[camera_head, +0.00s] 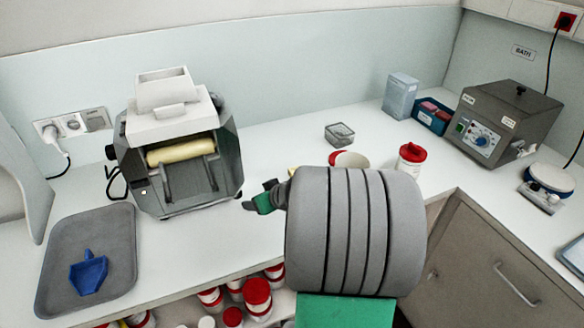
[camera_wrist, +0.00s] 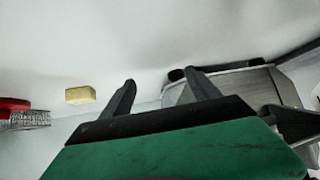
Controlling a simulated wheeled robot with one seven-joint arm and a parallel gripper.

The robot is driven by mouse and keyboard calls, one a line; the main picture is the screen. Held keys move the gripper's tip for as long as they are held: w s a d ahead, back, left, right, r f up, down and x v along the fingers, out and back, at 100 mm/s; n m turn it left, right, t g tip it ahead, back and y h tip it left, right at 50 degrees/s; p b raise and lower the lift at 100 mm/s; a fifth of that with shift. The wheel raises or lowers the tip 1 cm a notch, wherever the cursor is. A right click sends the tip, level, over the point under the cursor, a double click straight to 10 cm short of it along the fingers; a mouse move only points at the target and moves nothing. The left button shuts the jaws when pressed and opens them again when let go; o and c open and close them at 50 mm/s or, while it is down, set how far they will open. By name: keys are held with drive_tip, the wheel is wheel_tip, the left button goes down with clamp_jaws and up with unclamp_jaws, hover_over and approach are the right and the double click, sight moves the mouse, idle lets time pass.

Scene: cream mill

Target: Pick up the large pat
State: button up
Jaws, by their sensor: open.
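A pale yellow block (camera_wrist: 80,95), which looks like a pat, lies on the white worktop left of my fingers in the wrist view. Its size against other pats cannot be judged. In the head view only a small yellow bit (camera_head: 292,171) shows beside my arm, which hides the rest. My gripper (camera_wrist: 160,79) is open with nothing between its two dark fingers. In the head view my gripper (camera_head: 257,196) shows its green body and dark fingers over the worktop, right of the mill, partly hidden by my arm.
The grey mill (camera_head: 180,150) with a yellow roller stands at left. A grey tray (camera_head: 120,240) with a blue scoop (camera_head: 88,273) lies front left. A bath (camera_head: 500,122) stands right.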

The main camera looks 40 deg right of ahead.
drive_tip(key=s+d+m+t+h, duration=0.1)
drive_tip(key=d, duration=0.3)
drive_tip(key=s+d+r+m+t+h, duration=0.1)
drive_tip(key=d, duration=0.4)
drive_tip(key=s+d+m+t+h+p, duration=0.1)
drive_tip(key=d+h, duration=0.1)
drive_tip(key=d, duration=0.3)
drive_tip(key=shift+s+d+r, duration=0.1)
drive_tip(key=shift+r, duration=0.05)
drive_tip(key=p+x, duration=0.2)
drive_tip(key=x, duration=0.5)
drive_tip(key=shift+w+d+f, duration=0.25)
drive_tip(key=shift+d, duration=0.05)
drive_tip(key=shift+c, duration=0.3)
drive_tip(key=c, duration=1.4)
